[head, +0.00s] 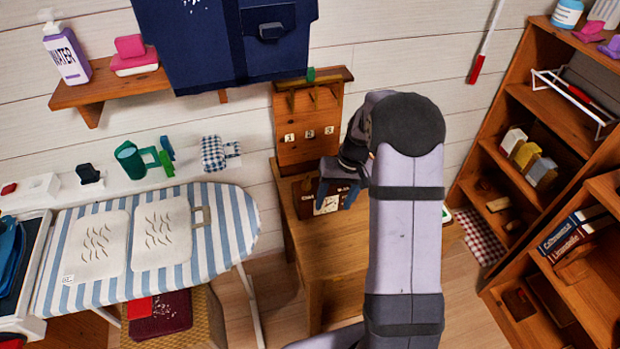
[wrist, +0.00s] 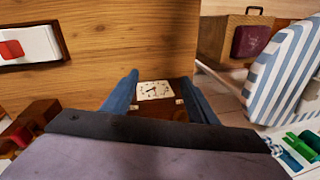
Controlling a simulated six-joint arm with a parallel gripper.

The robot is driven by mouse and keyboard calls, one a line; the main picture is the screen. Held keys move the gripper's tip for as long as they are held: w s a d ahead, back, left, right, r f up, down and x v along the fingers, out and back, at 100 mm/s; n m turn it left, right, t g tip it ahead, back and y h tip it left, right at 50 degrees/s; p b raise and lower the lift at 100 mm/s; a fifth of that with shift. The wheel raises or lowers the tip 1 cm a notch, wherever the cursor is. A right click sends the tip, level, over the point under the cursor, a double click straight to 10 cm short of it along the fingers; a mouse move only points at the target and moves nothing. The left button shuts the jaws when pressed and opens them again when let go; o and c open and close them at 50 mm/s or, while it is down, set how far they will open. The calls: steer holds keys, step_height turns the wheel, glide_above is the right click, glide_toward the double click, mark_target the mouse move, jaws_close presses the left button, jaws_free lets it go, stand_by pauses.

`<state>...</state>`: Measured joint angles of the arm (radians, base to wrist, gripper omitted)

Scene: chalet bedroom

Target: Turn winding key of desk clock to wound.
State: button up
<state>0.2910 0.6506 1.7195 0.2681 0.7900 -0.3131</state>
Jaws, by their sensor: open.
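The desk clock (head: 307,197) is a small brown box with a white dial, standing on the wooden desk (head: 365,246) near its back left. My gripper (head: 338,192) is at the clock in the head view, its blue fingers partly covering it. In the wrist view, the clock's white dial (wrist: 155,90) shows between the two blue fingers of my gripper (wrist: 163,100), which are apart, with nothing seen clamped. Whether a finger touches the clock I cannot tell. I cannot make out the winding key; my gripper's body hides part of the clock.
A wooden board (head: 308,150) with small number cards stands behind the clock. A striped ironing board (head: 226,225) is to the left, and a wooden shelf unit (head: 516,100) to the right. A white panel with a red button (wrist: 30,45) lies on the desk. The desk front looks clear.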

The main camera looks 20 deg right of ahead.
mark_target(307, 180)
steer(key=w+r+n, duration=0.1)
steer(key=w, duration=0.1)
steer(key=w+r+n+t, duration=0.1)
steer(key=w+r, duration=0.1)
steer(key=w+r+n, duration=0.2)
steer(key=w, duration=0.1)
steer(key=shift+a+t+y, duration=0.2)
steer(key=shift+t+y, duration=0.1)
steer(key=shift+t, duration=0.1)
steer(key=n, duration=0.3)
steer(key=a+r+n, duration=0.1)
steer(key=n, duration=0.2)
steer(key=w+r+n+y, duration=0.1)
steer(key=n, duration=0.1)
steer(key=shift+a+n, duration=0.35)
steer(key=shift+n, duration=0.05)
steer(key=shift+p+x, duration=1.25)
steer(key=shift+x, duration=2.4)
steer(key=shift+w, duration=0.1)
steer(key=c, duration=1.1)
